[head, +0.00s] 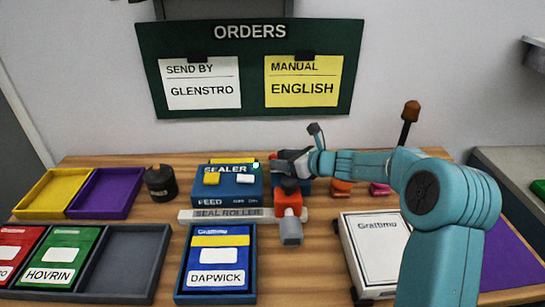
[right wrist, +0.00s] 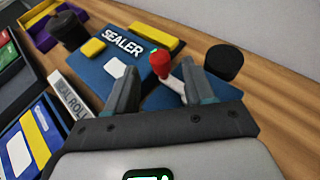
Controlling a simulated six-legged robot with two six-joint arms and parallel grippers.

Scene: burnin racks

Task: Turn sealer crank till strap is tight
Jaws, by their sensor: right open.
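The sealer (head: 241,187) is a blue box marked SEALER at the back middle of the table, with yellow blocks on top and a small green light. It also shows in the right wrist view (right wrist: 128,68). The crank has a red knob (right wrist: 160,64) on a pale arm, at the sealer's right side. My right gripper (right wrist: 158,88) is open, its two dark fingers on either side of the crank in that picture; I see no clear contact. In the head view the gripper hides most of the crank. I cannot make out a strap. My left gripper is not in view.
The seal roller (head: 222,215) lies in front of the sealer. A blue DAPWICK packet (head: 219,256) lies in a tray below it. A white case (head: 366,238) is to the right. A black round knob (right wrist: 223,60) stands right of the crank. A dark cylinder (head: 160,184) stands left.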

